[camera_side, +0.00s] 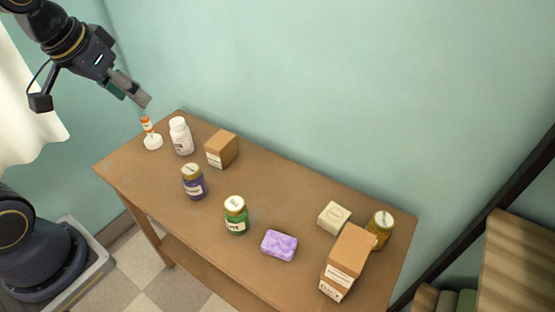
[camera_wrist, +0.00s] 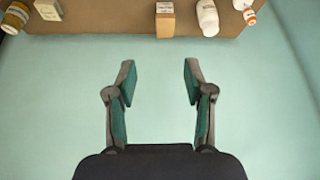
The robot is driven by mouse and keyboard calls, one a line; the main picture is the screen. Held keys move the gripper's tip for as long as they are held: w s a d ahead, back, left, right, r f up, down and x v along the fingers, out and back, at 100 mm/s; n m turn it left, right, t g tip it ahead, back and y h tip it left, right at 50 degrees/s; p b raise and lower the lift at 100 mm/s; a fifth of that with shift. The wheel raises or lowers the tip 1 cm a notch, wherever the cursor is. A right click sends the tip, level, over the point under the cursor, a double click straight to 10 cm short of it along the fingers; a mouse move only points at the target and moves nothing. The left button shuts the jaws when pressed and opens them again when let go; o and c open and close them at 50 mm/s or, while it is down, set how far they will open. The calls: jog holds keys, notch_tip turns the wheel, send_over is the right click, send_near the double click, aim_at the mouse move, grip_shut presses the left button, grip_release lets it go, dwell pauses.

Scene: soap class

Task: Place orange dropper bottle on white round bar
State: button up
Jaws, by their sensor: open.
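The orange dropper bottle (camera_side: 147,125) stands upright on the white round bar (camera_side: 153,142) at the far left end of the table in the side view. In the wrist view the bottle (camera_wrist: 249,15) shows at the top right, and a bit of the white bar (camera_wrist: 242,4) shows at the top edge. My gripper (camera_side: 146,101) is above the bottle and apart from it in the side view. In the wrist view my gripper (camera_wrist: 158,75) is open, with nothing between its fingers.
A white bottle (camera_side: 181,136) stands right beside the bar, then a brown box (camera_side: 221,149). A purple jar (camera_side: 194,182), green jar (camera_side: 236,215), purple soap (camera_side: 279,245), pale soap block (camera_side: 334,217), tall box (camera_side: 345,262) and yellow jar (camera_side: 380,229) lie farther right.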

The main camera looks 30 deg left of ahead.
jog(key=s+d+m, duration=0.1)
jog(key=s+d, duration=0.2)
jog(key=s, duration=0.3)
jog(key=shift+s+d+h, duration=0.25)
jog(key=shift+d+h, duration=0.05)
